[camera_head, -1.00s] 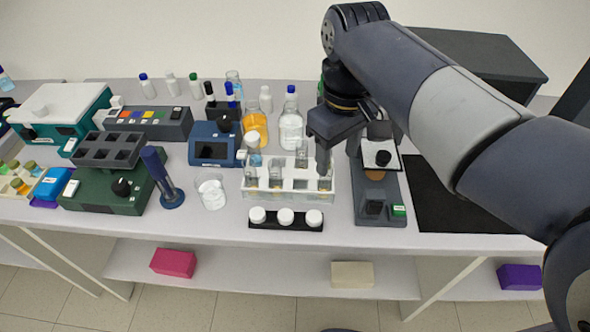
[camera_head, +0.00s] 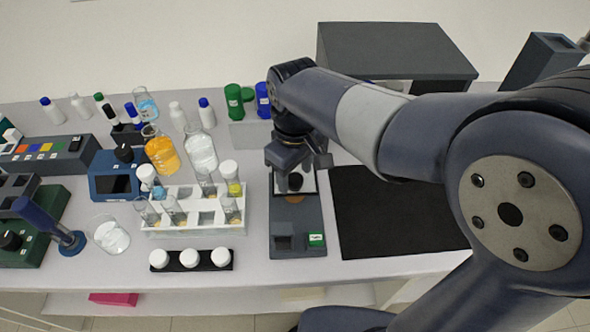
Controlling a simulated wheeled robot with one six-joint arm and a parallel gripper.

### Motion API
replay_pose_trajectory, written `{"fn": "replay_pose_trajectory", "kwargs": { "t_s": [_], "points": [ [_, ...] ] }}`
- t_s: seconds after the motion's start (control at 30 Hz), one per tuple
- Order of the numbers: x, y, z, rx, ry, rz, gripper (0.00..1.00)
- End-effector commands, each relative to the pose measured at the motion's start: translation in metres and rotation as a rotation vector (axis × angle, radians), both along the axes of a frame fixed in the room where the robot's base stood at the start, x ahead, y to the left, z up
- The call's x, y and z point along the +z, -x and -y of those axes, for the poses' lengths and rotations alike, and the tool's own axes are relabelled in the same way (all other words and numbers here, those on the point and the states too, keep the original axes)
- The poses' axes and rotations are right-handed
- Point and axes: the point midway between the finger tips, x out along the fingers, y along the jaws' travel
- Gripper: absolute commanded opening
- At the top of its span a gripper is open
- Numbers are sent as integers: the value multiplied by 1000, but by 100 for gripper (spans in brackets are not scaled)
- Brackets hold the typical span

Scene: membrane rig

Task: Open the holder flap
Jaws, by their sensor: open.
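The holder (camera_head: 299,240) is a dark grey rig standing on the bench near the middle of the view, with a small green label at its front right. Toward its back is a pale plate with a black knob (camera_head: 295,181), which I take to be the flap; an orange-brown spot shows just in front of it. My gripper (camera_head: 296,170) is open and points down over the back part of the holder, close to the knob. Its fingers and wrist hide part of the plate, and I cannot tell whether they touch the knob.
A white tube rack (camera_head: 195,229) with several tubes stands left of the holder, with a black strip of white-capped jars (camera_head: 190,260) in front. A black mat (camera_head: 390,220) lies to the right. Green and blue bottles (camera_head: 233,101) and a dark box (camera_head: 395,52) stand behind.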

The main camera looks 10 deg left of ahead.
Motion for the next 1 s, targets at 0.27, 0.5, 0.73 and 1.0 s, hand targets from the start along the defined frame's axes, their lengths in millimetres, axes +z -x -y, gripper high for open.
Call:
{"fn": "replay_pose_trajectory", "kwargs": {
  "t_s": [0.27, 0.5, 0.73, 1.0],
  "points": [
    [0, 0, 0, 0, 0, 0, 50],
    [0, 0, 0, 0, 0, 0, 31],
    [0, 0, 0, 0, 0, 0, 12],
    [0, 0, 0, 0, 0, 0, 0]
  ]
}}
